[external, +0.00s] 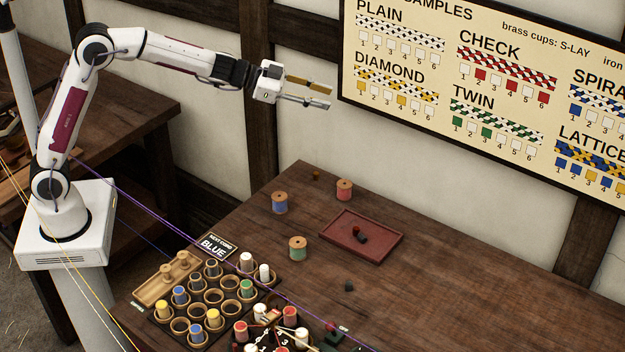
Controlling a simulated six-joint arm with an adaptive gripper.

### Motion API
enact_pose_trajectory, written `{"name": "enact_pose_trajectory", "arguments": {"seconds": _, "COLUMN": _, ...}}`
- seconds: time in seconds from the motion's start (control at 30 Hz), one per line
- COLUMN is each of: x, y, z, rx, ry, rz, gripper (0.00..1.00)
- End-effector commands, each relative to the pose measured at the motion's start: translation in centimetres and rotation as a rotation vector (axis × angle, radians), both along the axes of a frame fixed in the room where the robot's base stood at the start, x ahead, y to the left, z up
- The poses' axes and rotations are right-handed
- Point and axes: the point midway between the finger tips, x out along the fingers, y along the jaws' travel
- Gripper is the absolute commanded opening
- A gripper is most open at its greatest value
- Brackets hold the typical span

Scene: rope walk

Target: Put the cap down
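My gripper (328,99) is high above the table at the upper middle, pointing right toward the wall. Its two fingers are apart, one brass-coloured and one grey, and I see nothing between them. No piece is clearly recognisable as the cap. Small dark pieces (361,237) lie in a red tray (377,254) on the table. Another small dark piece (348,285) lies on the bare wood in front of the tray. All of these are too small to identify.
Spools in blue (279,203), red (344,190) and green (297,249) stand around the tray. A purple cord crosses above. The table's right side is clear.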

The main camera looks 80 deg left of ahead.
Motion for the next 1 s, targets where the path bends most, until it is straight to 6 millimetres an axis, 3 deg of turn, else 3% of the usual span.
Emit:
{"name": "enact_pose_trajectory", "arguments": {"seconds": 0.2, "x": -4.0, "y": 1.1, "z": 3.3, "rx": 0.013, "ry": 0.017, "rz": 0.121, "gripper": 0.29}}
{"name": "enact_pose_trajectory", "arguments": {"seconds": 0.47, "x": -9.9, "y": 2.1, "z": 5.4, "rx": 0.012, "ry": 0.071, "rz": 0.251, "gripper": 0.29}}
{"name": "enact_pose_trajectory", "arguments": {"seconds": 0.73, "x": -17.0, "y": 2.4, "z": 5.9, "rx": -0.006, "ry": 0.159, "rz": 0.357, "gripper": 0.29}}
{"name": "enact_pose_trajectory", "arguments": {"seconds": 1.0, "x": -24.9, "y": 1.8, "z": 4.6, "rx": -0.038, "ry": 0.275, "rz": 0.428, "gripper": 0.29}}
